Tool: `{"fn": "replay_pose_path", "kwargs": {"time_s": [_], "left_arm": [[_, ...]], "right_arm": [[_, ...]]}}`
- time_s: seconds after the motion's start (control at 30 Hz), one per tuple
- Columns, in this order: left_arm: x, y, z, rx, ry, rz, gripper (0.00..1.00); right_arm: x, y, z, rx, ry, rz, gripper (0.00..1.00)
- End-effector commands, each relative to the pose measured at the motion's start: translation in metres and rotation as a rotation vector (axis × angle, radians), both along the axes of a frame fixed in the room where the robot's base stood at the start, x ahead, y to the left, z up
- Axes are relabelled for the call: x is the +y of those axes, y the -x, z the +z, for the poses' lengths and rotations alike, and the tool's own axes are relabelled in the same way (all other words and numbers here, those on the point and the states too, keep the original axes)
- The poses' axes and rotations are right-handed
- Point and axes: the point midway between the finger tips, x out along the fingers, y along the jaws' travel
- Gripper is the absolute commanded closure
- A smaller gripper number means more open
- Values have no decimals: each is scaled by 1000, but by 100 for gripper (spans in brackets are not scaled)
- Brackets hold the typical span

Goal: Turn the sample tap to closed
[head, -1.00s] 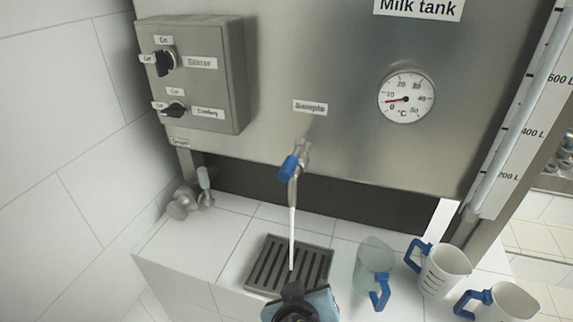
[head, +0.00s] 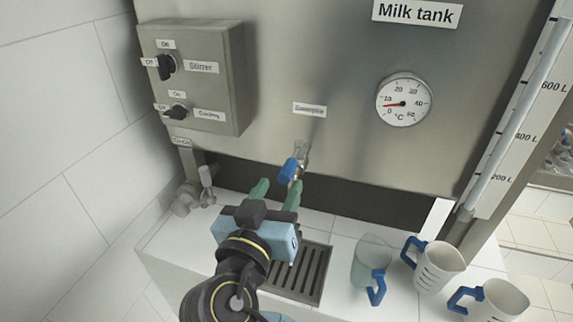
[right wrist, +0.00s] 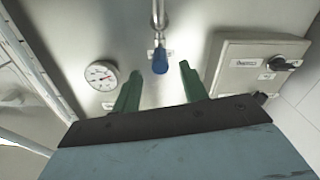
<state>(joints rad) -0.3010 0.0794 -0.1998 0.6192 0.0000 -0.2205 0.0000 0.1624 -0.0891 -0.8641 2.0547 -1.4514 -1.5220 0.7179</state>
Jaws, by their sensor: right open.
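The sample tap (head: 301,152) sticks out of the tank front under the "Sample" label. Its blue handle (head: 288,170) hangs down and toward the left. My right gripper (head: 278,184) is open in front of and just below the tap, with its two green fingers pointing toward the tank. In the right wrist view the blue handle (right wrist: 160,62) shows in the gap between the fingertips, with nothing held. The area beneath the tap outlet is largely covered by my right gripper. My left gripper does not show.
A slotted drain grate (head: 312,277) lies in the white counter below the tap. A clear jug (head: 372,255) and two whitish jugs (head: 436,270) (head: 498,300) with blue handles stand to the right. A switch box (head: 215,80) is at upper left, and a drain valve (head: 186,200) sits low left.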

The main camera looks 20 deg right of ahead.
Motion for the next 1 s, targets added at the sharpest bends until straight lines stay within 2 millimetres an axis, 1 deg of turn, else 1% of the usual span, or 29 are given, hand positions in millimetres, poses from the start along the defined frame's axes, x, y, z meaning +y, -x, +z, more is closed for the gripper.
{"fn": "replay_pose_path", "kwargs": {"time_s": [0.03, 0.1, 0.3, 0.43, 0.67, 0.7, 1.0], "left_arm": [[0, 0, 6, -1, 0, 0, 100], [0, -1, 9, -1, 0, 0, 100], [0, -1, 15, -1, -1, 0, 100], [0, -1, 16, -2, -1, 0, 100], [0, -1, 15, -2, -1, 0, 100], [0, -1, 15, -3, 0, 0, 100], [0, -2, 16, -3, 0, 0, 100]], "right_arm": [[-6, -9, 3, -1, 4, -2, 57], [-13, -19, 3, -1, 4, -1, 57], [-26, -39, 1, 0, 2, 0, 57], [-29, -43, 0, 1, 0, 0, 57], [-29, -44, -1, 2, 0, 1, 57], [-29, -44, -1, 2, 0, 1, 58], [-29, -43, -1, 2, 0, 1, 97]]}}
